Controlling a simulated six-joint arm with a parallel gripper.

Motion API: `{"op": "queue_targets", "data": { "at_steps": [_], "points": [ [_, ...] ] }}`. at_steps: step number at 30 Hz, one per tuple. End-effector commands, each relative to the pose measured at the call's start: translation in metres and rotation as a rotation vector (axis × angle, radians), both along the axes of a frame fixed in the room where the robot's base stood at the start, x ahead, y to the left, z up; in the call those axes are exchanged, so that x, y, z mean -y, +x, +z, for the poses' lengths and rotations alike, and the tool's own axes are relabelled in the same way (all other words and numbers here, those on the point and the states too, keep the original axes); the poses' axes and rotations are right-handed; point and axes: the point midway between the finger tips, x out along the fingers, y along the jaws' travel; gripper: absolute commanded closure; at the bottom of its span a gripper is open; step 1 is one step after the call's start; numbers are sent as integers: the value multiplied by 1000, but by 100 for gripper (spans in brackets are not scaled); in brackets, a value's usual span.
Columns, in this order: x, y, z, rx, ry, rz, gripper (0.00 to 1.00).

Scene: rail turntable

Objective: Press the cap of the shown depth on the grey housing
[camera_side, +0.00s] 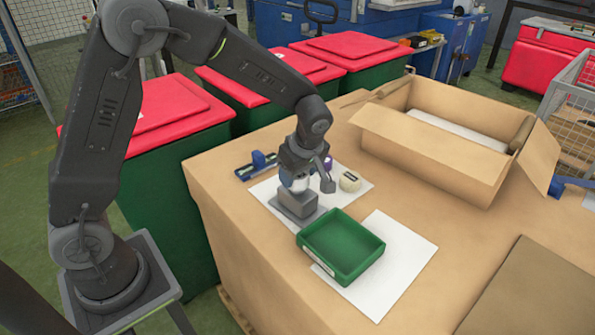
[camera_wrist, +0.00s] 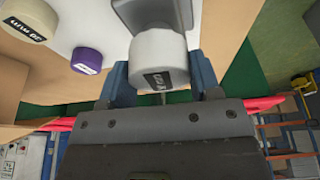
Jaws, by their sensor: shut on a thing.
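My gripper (camera_wrist: 160,72) is shut on a white cap (camera_wrist: 159,58) with a black label; the blue fingers are on either side of it. In the side view my gripper (camera_side: 297,178) points down over the grey housing (camera_side: 297,206), with the white cap right at the housing's top. The housing also shows behind the cap in the wrist view (camera_wrist: 152,12). I cannot tell whether the cap is seated or just above. A cream cap (camera_side: 350,181) with a dark label and a purple cap (camera_wrist: 87,60) stand nearby on the white sheet.
A blue and dark tool-like item (camera_side: 257,164) lies behind the housing. An empty green tray (camera_side: 341,247) stands in front, partly on another white sheet (camera_side: 400,262). An open cardboard box (camera_side: 430,150) is at the back right. The cardboard surface between them is clear.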

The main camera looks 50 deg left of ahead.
Motion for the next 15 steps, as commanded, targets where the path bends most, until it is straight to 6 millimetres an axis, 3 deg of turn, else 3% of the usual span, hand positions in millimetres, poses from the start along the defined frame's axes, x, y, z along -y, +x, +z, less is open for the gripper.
{"op": "queue_targets", "data": {
  "at_steps": [15],
  "points": [
    [0, 0, -4, -1, 0, 0, 64]
  ]
}}
